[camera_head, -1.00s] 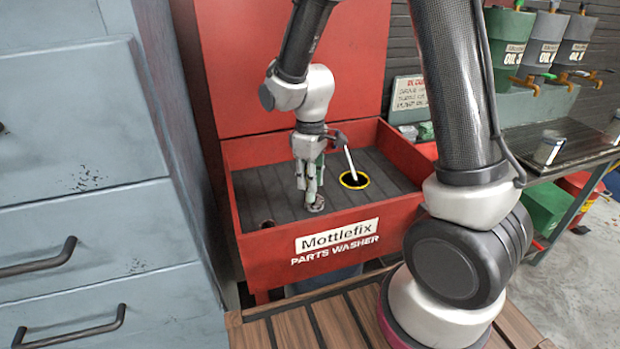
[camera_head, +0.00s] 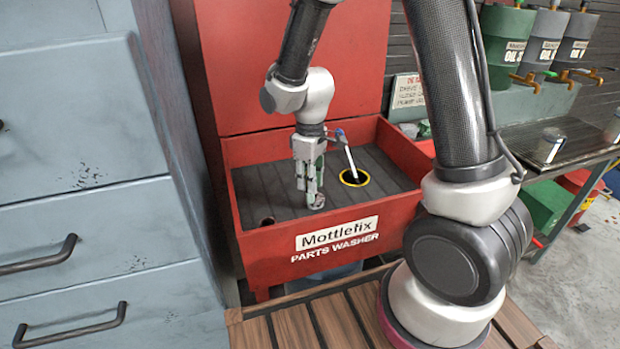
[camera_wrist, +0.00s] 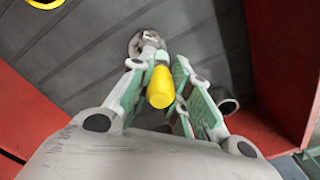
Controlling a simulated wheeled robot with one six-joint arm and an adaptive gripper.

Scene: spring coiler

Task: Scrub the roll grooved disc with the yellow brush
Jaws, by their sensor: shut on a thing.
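My gripper (camera_head: 310,185) points down into the red parts washer (camera_head: 300,250). In the wrist view, its green-padded fingers (camera_wrist: 158,88) are shut on the yellow brush (camera_wrist: 161,86), whose rounded yellow end faces the camera. The brush's far end reaches a small round grey metal piece, apparently the grooved disc (camera_wrist: 135,44), on the dark ribbed washer floor. Whether the bristles touch it is hidden. In the head view the disc (camera_head: 317,202) shows just under my fingertips, and the brush is mostly hidden by the fingers.
A yellow-rimmed drain hole (camera_head: 355,178) with a white spout (camera_head: 349,158) above it is right of my gripper. Red walls enclose the basin. Grey drawers (camera_head: 90,240) stand at the left.

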